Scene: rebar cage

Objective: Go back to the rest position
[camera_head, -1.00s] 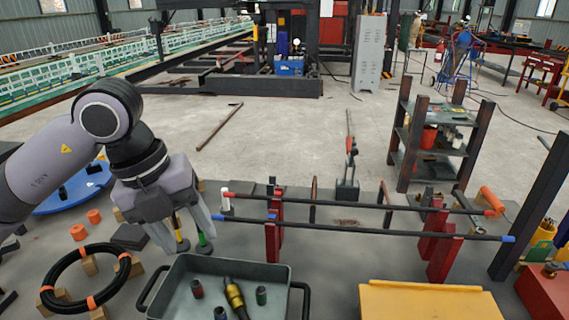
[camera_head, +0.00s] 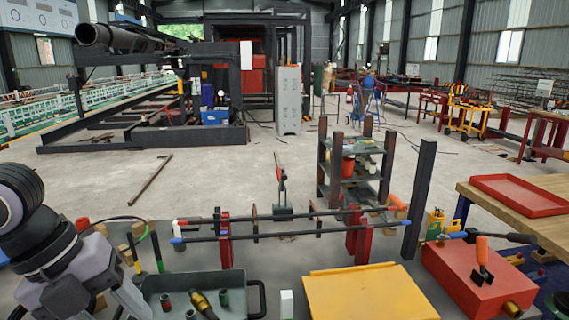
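My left arm comes in at the lower left corner. Its gripper (camera_head: 92,300) points down beside the left end of the grey tray; the near finger stands out wide at the palm's edge, and the fingertips are cut off or hidden. I see nothing held in it. My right gripper is not in view. The red supports (camera_head: 225,242) stand on the grey table, with another pair (camera_head: 357,235) at the right.
A grey tray (camera_head: 250,278) holds a few small cylinders and a yellow-black tool. A yellow panel (camera_head: 365,293) and a red box (camera_head: 478,278) stand to its right. Behind are a dark shelf rack (camera_head: 355,180) and open floor. A wooden bench (camera_head: 545,215) is at the right.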

